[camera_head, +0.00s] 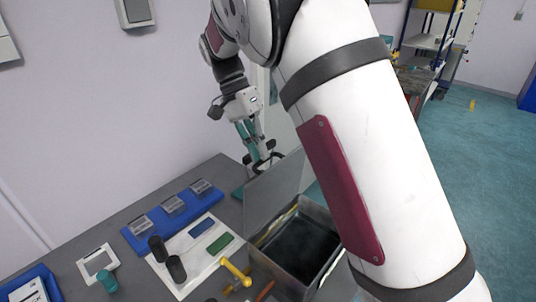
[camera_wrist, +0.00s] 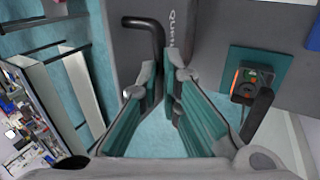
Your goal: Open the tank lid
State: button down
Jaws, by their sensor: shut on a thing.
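The tank (camera_head: 300,245) is an open-topped metal box on the bench, with a dark interior. Its grey lid (camera_head: 272,192) stands steeply raised along the tank's left side. My gripper (camera_head: 262,158) is at the lid's upper edge, shut on the black lid handle (camera_head: 272,157). In the wrist view, the teal fingers (camera_wrist: 166,82) come together at the bent black handle (camera_wrist: 150,30), beside the grey lid face (camera_wrist: 190,45) with partial lettering. The finger contact is partly hidden in the head view.
Left of the tank lie a white tray (camera_head: 170,285) with dark cylinders and coloured blocks, and a blue rack (camera_head: 132,240). A yellow-handled tool (camera_head: 236,270) is close to the tank's front left. A teal base with a device (camera_wrist: 250,85) is near my gripper.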

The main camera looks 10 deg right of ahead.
jog(key=shift+w+a+f+b, duration=0.1)
jog(key=shift+w+a+f, duration=0.1)
jog(key=shift+f, duration=0.25)
jog(key=shift+w+a+f+b, duration=0.15)
jog(key=shift+w+a+f, duration=0.1)
jog(key=shift+f, duration=0.25)
jog(key=shift+w+a+f+b, duration=0.1)
jog(key=shift+w+a+f, duration=0.1)
jog(key=shift+f, duration=0.25)
jog(key=c, duration=1.7)
grip_release()
jog(key=shift+d, duration=0.15)
jog(key=shift+w, duration=0.1)
jog(key=v, duration=1.2)
jog(key=shift+r, duration=0.1)
